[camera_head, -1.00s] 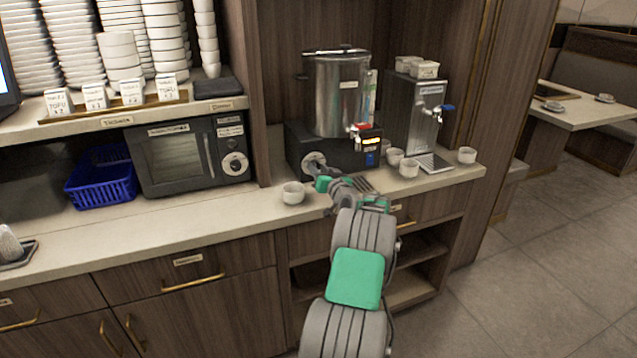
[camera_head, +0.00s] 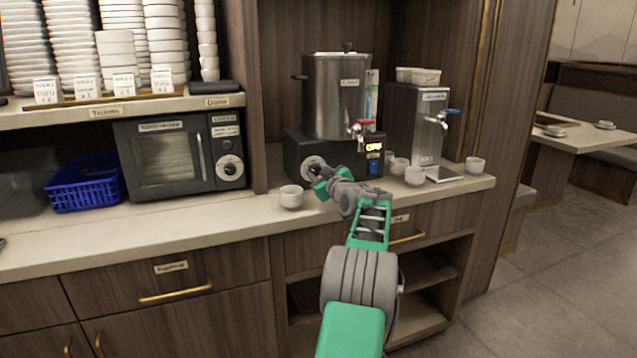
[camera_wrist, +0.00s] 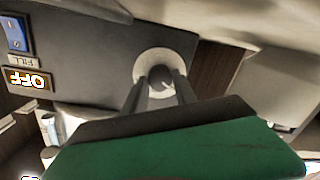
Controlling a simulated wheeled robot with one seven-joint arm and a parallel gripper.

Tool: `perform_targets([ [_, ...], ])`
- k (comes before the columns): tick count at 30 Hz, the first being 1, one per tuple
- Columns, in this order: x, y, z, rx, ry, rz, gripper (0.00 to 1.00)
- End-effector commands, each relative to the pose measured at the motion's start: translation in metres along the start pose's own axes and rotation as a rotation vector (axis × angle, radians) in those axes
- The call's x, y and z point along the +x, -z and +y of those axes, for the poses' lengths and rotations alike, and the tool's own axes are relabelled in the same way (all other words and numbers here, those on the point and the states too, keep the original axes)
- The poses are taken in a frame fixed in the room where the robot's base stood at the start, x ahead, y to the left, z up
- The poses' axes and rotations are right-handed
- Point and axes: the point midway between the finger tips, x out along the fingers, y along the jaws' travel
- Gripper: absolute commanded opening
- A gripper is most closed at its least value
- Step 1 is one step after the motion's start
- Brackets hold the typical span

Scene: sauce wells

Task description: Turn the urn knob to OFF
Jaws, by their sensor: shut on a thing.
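The steel urn (camera_head: 335,92) stands on a black base (camera_head: 345,158) on the counter. The urn knob (camera_wrist: 160,80) sits on a round pale dial plate (camera_wrist: 150,62) on the base's front. In the wrist view my gripper (camera_wrist: 157,88) has its two fingers on either side of the knob, shut on it. In the head view my gripper (camera_head: 318,175) is at the left of the base front and covers part of the dial. The display (camera_head: 374,147) is lit orange, and in the wrist view it appears upside down and reads OFF (camera_wrist: 27,80).
A white cup (camera_head: 291,197) stands close left of my gripper. Several cups stand right of the urn, by a steel dispenser (camera_head: 418,125). A microwave (camera_head: 180,155) and blue basket (camera_head: 86,182) are at left.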

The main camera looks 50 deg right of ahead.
Motion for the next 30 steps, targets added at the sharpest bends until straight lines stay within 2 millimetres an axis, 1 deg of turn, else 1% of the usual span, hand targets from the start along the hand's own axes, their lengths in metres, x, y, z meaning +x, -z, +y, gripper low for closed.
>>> perform_targets([
  [16, 0.0001, 0.0009, 0.0006, -0.030, -0.002, -0.001, 0.00],
  [17, 0.0001, 0.0009, 0.0006, -0.030, -0.002, -0.001, 0.35],
  [24, 0.0001, 0.0004, 0.0003, -0.029, -0.001, -0.001, 0.54],
  [30, 0.0001, 0.0002, 0.0002, -0.028, -0.001, -0.002, 0.55],
])
